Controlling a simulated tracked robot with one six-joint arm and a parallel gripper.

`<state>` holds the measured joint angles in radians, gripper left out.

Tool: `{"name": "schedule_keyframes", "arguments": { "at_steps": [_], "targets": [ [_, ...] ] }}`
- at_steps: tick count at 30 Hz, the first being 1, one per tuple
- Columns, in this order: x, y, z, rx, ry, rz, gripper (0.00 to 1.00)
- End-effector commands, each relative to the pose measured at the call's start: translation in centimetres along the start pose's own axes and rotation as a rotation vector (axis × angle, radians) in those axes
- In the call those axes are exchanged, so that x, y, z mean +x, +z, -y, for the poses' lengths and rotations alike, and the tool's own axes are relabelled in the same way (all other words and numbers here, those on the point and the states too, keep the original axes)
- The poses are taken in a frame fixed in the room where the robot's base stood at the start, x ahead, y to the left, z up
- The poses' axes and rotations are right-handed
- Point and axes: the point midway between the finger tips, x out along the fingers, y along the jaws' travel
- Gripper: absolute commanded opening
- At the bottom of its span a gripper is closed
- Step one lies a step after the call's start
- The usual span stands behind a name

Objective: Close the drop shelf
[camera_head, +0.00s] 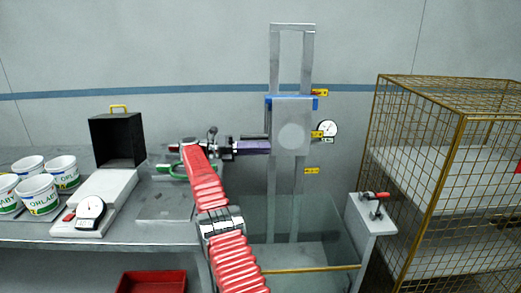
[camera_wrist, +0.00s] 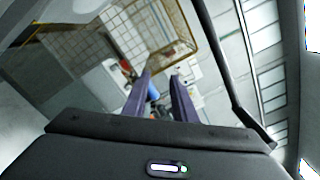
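I cannot tell for certain which part is the drop shelf. A grey plate with a blue strip (camera_head: 291,121) along its top sits on an upright metal frame (camera_head: 275,62). Below it is a see-through grey panel or bin with a yellow bar (camera_head: 310,269) across its front. My gripper (camera_head: 270,146) is at the plate's left edge in the head view, pointing right; contact cannot be made out. In the wrist view my gripper's purple fingers (camera_wrist: 162,75) stand apart with nothing clearly held between them. A small blue thing shows beyond them.
A round gauge (camera_head: 327,129) is right of the plate. A grey post with a red-handled clamp (camera_head: 374,197) and a yellow wire cage (camera_head: 432,130) stand at right. The left bench holds white tubs (camera_head: 63,172), a scale (camera_head: 90,208) and a black box (camera_head: 118,140).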

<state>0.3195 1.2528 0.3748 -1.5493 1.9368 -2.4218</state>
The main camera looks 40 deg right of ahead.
Motion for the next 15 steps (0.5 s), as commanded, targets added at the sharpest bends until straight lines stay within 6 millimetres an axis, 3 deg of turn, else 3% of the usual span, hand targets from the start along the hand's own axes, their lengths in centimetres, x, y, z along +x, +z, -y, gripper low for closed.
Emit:
{"name": "schedule_keyframes", "arguments": {
  "at_steps": [15],
  "targets": [
    [-0.14, 0.11, -0.65, 0.088, 0.021, 0.01, 0.25]
  ]
}}
